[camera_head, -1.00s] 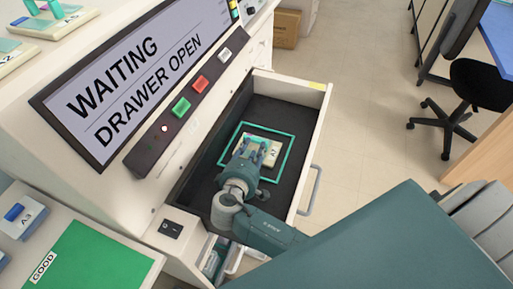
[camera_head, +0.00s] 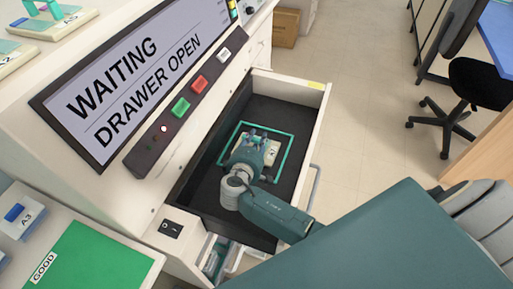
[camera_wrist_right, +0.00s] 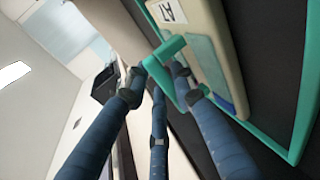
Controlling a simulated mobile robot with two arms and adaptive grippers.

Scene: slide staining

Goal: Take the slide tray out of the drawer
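The slide tray (camera_head: 271,153), cream with a white label, lies in the open drawer inside a teal square outline. In the right wrist view the tray (camera_wrist_right: 217,55) shows close up, with a teal handle (camera_wrist_right: 172,48) and a label of small dark characters. My right gripper (camera_head: 257,137) is down in the drawer over the tray and hides part of it. In the right wrist view its blue fingers (camera_wrist_right: 157,80) stand apart on both sides of the handle. They look open; contact with the handle is not clear. My left gripper is not in view.
The drawer (camera_head: 310,135) has walls around the tray and a handle on its front. A screen (camera_head: 120,95) reads "WAITING DRAWER OPEN". A green mat (camera_head: 100,255) marked GOOD and a tray labelled A3 (camera_head: 22,222) are at lower left. Dark drawer floor is bare nearby.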

